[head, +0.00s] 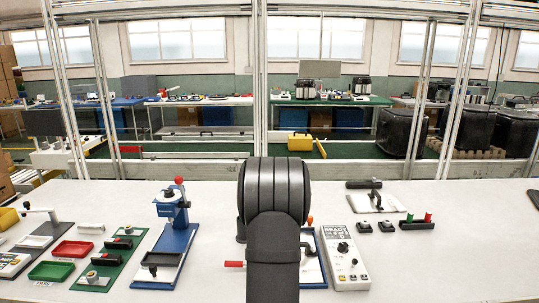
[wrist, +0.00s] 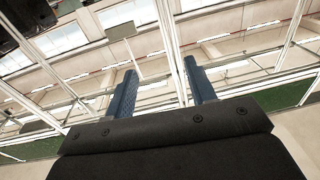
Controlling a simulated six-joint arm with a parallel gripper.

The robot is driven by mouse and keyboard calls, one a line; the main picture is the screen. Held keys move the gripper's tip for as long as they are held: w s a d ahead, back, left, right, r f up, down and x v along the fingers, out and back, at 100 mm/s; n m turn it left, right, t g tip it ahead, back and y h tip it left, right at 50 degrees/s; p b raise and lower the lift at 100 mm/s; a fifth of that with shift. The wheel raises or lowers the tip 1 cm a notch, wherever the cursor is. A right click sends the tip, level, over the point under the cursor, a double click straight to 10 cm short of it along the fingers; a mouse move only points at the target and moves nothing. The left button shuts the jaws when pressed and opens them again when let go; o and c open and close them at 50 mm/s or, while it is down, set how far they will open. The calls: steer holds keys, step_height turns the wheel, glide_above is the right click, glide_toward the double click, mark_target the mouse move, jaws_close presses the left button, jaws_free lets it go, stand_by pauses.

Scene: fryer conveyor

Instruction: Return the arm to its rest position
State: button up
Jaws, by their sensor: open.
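My arm stands upright at the centre front of the head view, its dark links covering part of the table. My gripper cannot be made out in the head view. In the wrist view my gripper (wrist: 161,68) shows two blue textured fingers, spread well apart with nothing between them. The fingers point out toward the windows and frame posts of the hall, and no table object lies near them.
The white table (head: 450,262) holds a blue press (head: 173,215), a red tray (head: 72,249), a green tray (head: 51,271) and a white control box (head: 343,258) close to my arm's right. A metal frame (head: 258,90) stands behind. The table's right front is clear.

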steer(key=s+d+f+m+g+h, duration=0.2)
steer(key=s+d+f+m+h, duration=0.1)
steer(key=d, duration=0.5)
steer(key=s+d+f+m+g+h, duration=0.3)
steer(key=s+d+m+h, duration=0.3)
steer(key=h, duration=0.4)
steer(key=shift+s+d+f+h, duration=0.3)
steer(key=shift+s+d+f, duration=0.25)
steer(key=shift+d, duration=0.65)
stand_by(1.0)
